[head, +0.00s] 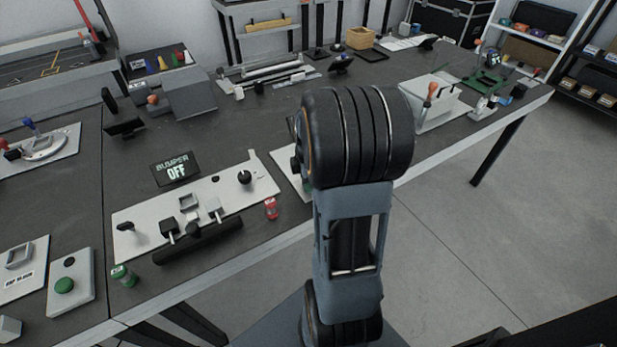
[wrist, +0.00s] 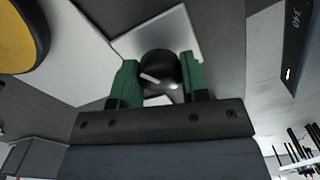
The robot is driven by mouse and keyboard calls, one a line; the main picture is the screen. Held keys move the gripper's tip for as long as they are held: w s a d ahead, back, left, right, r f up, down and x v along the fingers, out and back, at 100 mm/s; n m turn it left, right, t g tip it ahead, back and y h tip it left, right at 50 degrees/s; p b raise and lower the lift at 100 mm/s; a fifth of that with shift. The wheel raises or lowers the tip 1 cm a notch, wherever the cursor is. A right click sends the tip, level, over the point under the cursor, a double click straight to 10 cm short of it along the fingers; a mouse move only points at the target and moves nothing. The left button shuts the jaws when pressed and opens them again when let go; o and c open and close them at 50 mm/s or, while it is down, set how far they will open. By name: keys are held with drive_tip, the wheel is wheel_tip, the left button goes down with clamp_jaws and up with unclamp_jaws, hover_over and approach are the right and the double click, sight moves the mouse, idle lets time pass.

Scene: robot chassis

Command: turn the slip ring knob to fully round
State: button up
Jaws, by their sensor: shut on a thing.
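The round black knob (wrist: 158,68) with a pale mark on its face shows in the wrist view, over a light grey plate (wrist: 190,35). My gripper (wrist: 158,72) has its two green fingers shut on the knob, one at each side. In the head view my arm hides the gripper and most of the white panel (head: 284,170) there. A dark display (wrist: 297,35) at the upper right of the wrist view shows digits that look like 340.
Left of my arm, a white panel (head: 150,212) carries switches and a black knob (head: 245,177). A display (head: 175,168) behind it reads BUMPER OFF. A red can (head: 271,209) and a green can (head: 123,275) stand near the table's front edge. Another panel (head: 440,97) lies to the right.

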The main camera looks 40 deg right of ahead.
drive_tip(key=m+p, duration=0.1)
drive_tip(key=m, duration=0.5)
drive_tip(key=shift+r, duration=0.1)
drive_tip(key=m+p, duration=0.1)
drive_tip(key=m, duration=0.5)
drive_tip(key=shift+m, duration=0.4)
drive_tip(key=m+p, duration=0.1)
drive_tip(key=m, duration=1.2)
drive_tip(key=shift+m+p, duration=0.3)
drive_tip(key=m, duration=1.3)
drive_tip(key=shift+m+p, duration=0.3)
drive_tip(key=shift+p, duration=0.1)
drive_tip(key=m, duration=1.3)
